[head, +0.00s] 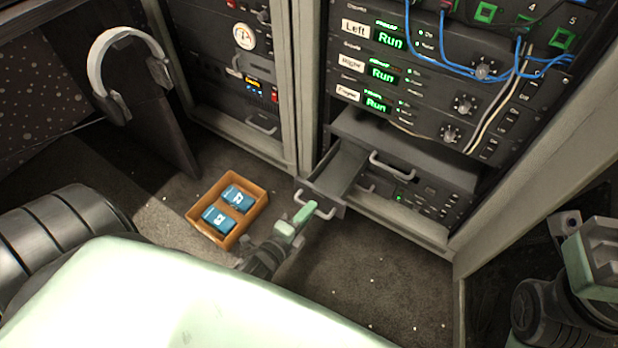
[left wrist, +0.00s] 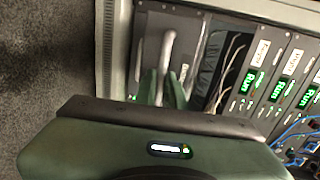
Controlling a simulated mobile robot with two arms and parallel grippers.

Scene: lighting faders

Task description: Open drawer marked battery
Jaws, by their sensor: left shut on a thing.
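A small grey drawer (head: 340,168) in the lower left of the right-hand rack stands pulled out, its inside showing. Its curved handle (head: 318,211) is on the front face. My left gripper (head: 300,216) is shut on this handle. In the left wrist view, the two green fingers (left wrist: 163,90) stand either side of the pale handle (left wrist: 168,48). I cannot read a battery label on the drawer. Part of my right gripper (head: 595,262) is at the right edge; its fingertips are not clear.
A second drawer with a handle (head: 393,165) sits to the right of the open one. An orange tray (head: 191,212) with blue boxes is on the floor to the left. Headphones (head: 95,70) hang at upper left. Blue cables (head: 513,75) cross the rack. Carpet below the drawer is clear.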

